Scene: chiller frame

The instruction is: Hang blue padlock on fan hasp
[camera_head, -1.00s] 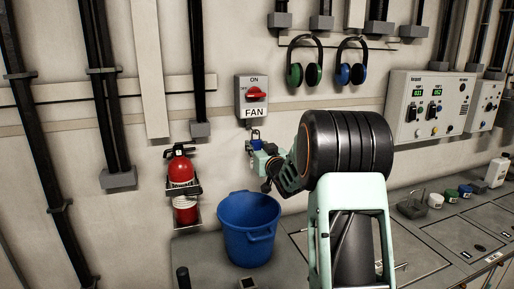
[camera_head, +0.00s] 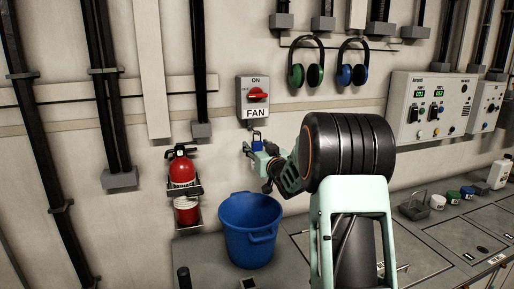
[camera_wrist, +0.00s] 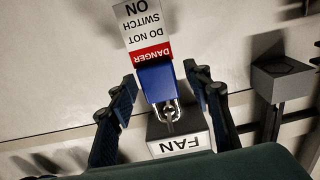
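The blue padlock (camera_head: 257,144) is just below the fan switch box (camera_head: 252,97), which has a red rotary handle and a FAN label. In the wrist view, which is upside down, the padlock (camera_wrist: 155,83) has its shackle at the hasp (camera_wrist: 170,114) by the FAN label. The shackle appears to pass through the hasp. A white and red danger tag (camera_wrist: 143,28) is at the padlock's other end. My gripper (camera_wrist: 160,80) is open, with a finger on each side of the padlock and narrow gaps to it. It also shows in the head view (camera_head: 258,152).
A blue bucket (camera_head: 250,230) stands below my gripper. A red fire extinguisher (camera_head: 181,170) hangs at the left. Two ear defenders (camera_head: 306,62) hang at the upper right. Control panels (camera_head: 432,106) are on the right wall. The wall beside the switch box is mostly clear.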

